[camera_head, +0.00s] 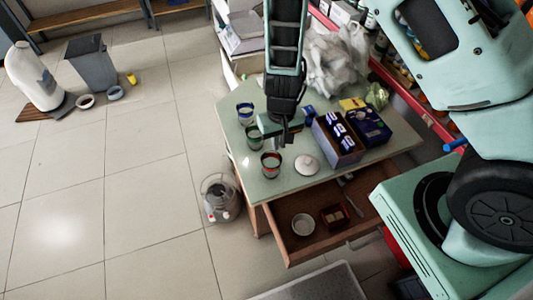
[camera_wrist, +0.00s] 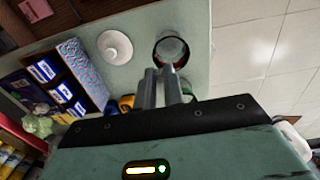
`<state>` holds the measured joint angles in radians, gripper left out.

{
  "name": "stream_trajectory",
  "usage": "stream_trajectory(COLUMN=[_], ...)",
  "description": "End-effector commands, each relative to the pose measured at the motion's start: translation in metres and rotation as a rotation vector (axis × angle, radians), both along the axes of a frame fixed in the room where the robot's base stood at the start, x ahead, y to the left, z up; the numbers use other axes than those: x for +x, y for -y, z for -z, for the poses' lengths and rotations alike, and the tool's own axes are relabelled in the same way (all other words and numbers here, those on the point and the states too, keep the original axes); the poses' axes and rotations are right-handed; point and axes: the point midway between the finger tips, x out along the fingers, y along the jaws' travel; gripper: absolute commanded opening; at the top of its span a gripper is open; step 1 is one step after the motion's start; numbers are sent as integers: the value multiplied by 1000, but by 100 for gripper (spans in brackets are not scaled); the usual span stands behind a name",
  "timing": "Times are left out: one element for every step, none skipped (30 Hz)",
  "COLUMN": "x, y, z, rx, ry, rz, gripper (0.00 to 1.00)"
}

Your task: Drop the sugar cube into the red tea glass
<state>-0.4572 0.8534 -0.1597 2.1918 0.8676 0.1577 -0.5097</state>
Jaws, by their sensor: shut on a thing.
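The red tea glass (camera_head: 270,163) stands upright near the front left edge of the table (camera_head: 280,188). It also shows in the wrist view (camera_wrist: 171,48), just beyond my fingertips, with its open top facing the camera. My gripper (camera_head: 283,144) points down above the table, close to the red glass. In the wrist view my gripper's fingers (camera_wrist: 161,76) are nearly together and overlap the near side of the glass's outline. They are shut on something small. The sugar cube itself is hidden or too small to make out.
A green glass (camera_head: 254,137) and a blue glass (camera_head: 245,113) stand behind the red one. The open drawer (camera_head: 290,243) holds a bowl (camera_head: 303,224) and a small box (camera_head: 334,216).

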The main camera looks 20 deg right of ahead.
Motion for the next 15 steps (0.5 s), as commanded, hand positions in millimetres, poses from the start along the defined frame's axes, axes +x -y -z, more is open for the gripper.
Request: stream_trajectory(x=[0,0,0,0,0,0,0,0,0,0,0,0,0,0,0], y=[0,0,0,0,0,0,0,0,0,0,0,0,0,0,0], z=[2,4,7,9,12,15,19,22,27,31,34,39,43,46,51], rx=[0,0,0,0,0,0,0,0,0,0,0,0,0,0,0], ry=[-1,-1,-1,-1,-1,-1,-1,0,0,0,0,0,0,0,0], rz=[0,0,0,-1,-1,0,0,0,1,1,1,0,0,0,0], gripper=[0,0,0,0,0,0,0,0,0,0,0,0,0,0,0])
